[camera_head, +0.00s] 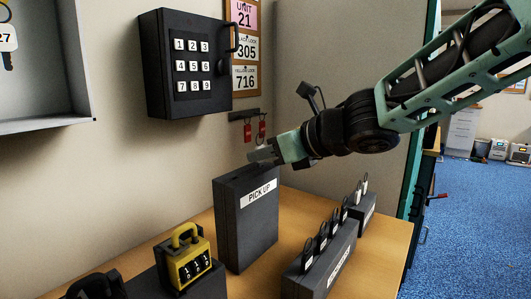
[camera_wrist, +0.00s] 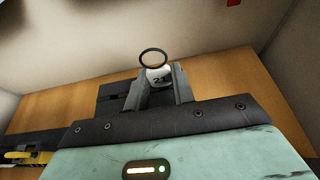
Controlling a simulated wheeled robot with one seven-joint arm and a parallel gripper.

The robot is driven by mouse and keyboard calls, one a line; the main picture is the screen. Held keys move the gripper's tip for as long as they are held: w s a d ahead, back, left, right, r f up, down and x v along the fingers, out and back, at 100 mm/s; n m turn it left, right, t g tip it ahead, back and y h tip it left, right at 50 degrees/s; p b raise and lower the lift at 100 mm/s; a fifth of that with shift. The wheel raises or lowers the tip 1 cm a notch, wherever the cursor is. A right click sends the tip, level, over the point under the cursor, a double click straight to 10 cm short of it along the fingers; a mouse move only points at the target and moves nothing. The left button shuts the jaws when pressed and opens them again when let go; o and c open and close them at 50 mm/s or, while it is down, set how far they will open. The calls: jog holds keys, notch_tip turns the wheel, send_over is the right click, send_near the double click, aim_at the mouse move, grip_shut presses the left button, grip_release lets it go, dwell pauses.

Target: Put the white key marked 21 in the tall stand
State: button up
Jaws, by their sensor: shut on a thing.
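My gripper (camera_head: 260,155) is shut just above the top of the tall stand (camera_head: 245,222), a dark upright box labelled PICK UP. In the wrist view the white key marked 21 (camera_wrist: 159,75) is between my fingertips, with its dark ring (camera_wrist: 153,57) showing past them. The stand's dark top (camera_wrist: 112,92) shows behind and left of the fingers. The key's lower part is hidden, so I cannot tell whether it touches or enters the stand. In the head view the key cannot be made out.
A low rack (camera_head: 322,262) with several dark keys stands to the right. A yellow padlock (camera_head: 188,262) sits on a dark block at front left. A keypad box (camera_head: 185,62) and red tags (camera_head: 248,133) are on the wall behind. Bare table (camera_head: 385,262) lies at right.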

jog(key=shift+f+b, duration=0.4)
jog(key=shift+b, duration=0.1)
dwell(0.4)
jog(key=o, duration=0.8)
jog(key=shift+o, duration=0.2)
jog(key=p+v, duration=0.2)
jog(key=v, duration=0.6)
